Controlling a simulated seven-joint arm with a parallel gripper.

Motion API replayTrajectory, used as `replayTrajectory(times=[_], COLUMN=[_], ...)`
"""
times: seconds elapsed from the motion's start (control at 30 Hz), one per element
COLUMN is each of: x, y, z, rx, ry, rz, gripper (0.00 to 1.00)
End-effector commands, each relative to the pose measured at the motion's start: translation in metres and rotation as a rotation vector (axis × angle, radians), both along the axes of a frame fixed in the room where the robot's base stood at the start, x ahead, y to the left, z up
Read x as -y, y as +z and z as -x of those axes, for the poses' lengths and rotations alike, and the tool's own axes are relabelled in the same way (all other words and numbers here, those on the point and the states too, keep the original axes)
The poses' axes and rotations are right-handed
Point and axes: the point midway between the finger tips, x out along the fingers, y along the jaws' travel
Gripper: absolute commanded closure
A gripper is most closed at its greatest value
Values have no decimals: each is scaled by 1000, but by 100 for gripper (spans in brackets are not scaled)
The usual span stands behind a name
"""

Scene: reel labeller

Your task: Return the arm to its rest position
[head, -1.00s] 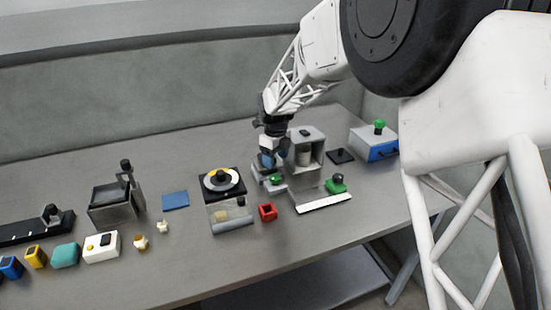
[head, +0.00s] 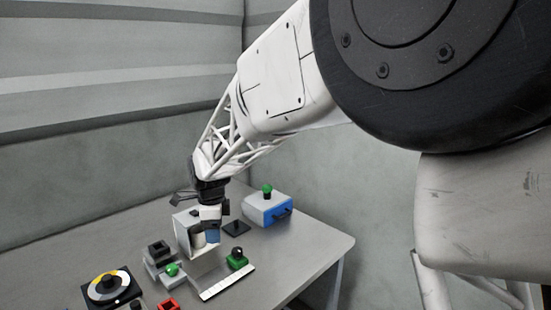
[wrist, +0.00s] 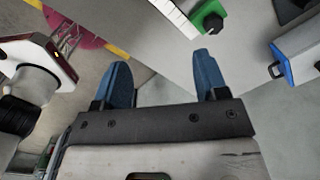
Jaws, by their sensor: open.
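My gripper (head: 212,236) is open, with its two blue fingers pointing down, and looks empty. In the head view it overlaps the white labeller housing (head: 183,238) and hides part of it. In the wrist view the fingers are wide apart with nothing between them (wrist: 163,78). A white roll (head: 197,239) shows inside the housing behind the fingers. How far the fingers are from the housing is hard to tell, but in the wrist view it lies off to the left.
A green block with a black knob (head: 237,261) and a white strip (head: 228,283) lie in front. A blue-drawer box (head: 283,215) and black pad (head: 236,228) stand right. The right table corner is bare.

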Motion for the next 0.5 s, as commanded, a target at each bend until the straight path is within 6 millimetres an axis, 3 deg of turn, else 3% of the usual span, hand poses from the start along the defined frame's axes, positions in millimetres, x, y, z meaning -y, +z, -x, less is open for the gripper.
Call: replayTrajectory(times=[0.1, 0.5], x=[41, 159], y=[20, 63], z=[15, 83], rx=[18, 73], ry=[97, 445], rz=[0, 22], gripper=[34, 34])
